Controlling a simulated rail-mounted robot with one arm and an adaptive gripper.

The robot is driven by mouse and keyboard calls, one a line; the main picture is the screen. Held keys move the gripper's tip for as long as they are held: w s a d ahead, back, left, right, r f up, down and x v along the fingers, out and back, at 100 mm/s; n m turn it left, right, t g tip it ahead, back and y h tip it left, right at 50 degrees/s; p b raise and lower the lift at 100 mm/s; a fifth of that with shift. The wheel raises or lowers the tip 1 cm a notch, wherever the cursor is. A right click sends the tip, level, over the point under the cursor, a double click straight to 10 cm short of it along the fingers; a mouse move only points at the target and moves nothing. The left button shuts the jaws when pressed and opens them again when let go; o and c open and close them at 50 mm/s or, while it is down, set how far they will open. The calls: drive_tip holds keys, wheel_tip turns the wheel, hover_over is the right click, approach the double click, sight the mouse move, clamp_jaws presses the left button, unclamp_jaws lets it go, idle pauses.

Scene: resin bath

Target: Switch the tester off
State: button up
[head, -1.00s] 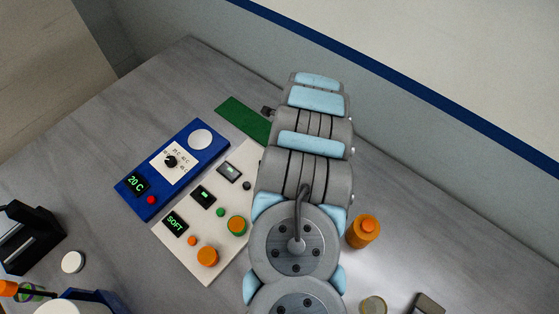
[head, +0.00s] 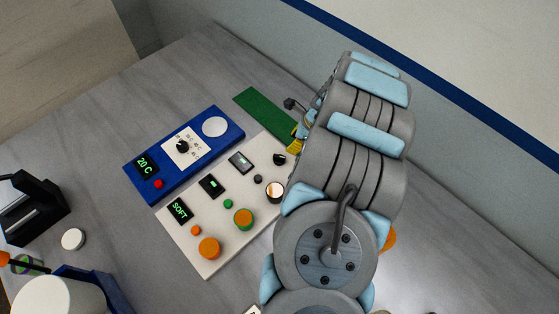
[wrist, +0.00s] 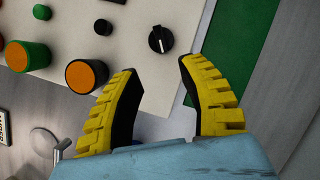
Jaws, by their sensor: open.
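I can read no label naming the tester. In the wrist view the knob (wrist: 161,39) has a white pointer line. My gripper (wrist: 158,66) is open and empty, its yellow fingers near the panel's edge, with the knob just beyond the gap between the tips. In the head view my arm hides most of the gripper; some yellow shows beside the knob.
A blue panel (head: 130,170) with a 20 C display and a dial stands left of the white one. A green mat (head: 262,115) lies behind. A black-sided button with an orange top (wrist: 87,75) is beside the left finger.

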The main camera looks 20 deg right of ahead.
drive_tip(key=b, duration=0.2)
hover_over(280, 157)
drive_tip(key=s+d, duration=0.2)
drive_tip(key=f, duration=0.4)
drive_tip(key=shift+d+f, duration=0.1)
drive_tip(key=shift+d, duration=0.1)
drive_tip(key=shift+w+a+f+p, duration=0.25)
drive_tip(key=shift+f+p, duration=0.1)
drive_tip(key=shift+f, duration=0.25)
drive_tip(key=shift+x, duration=3.4)
clamp_jaws()
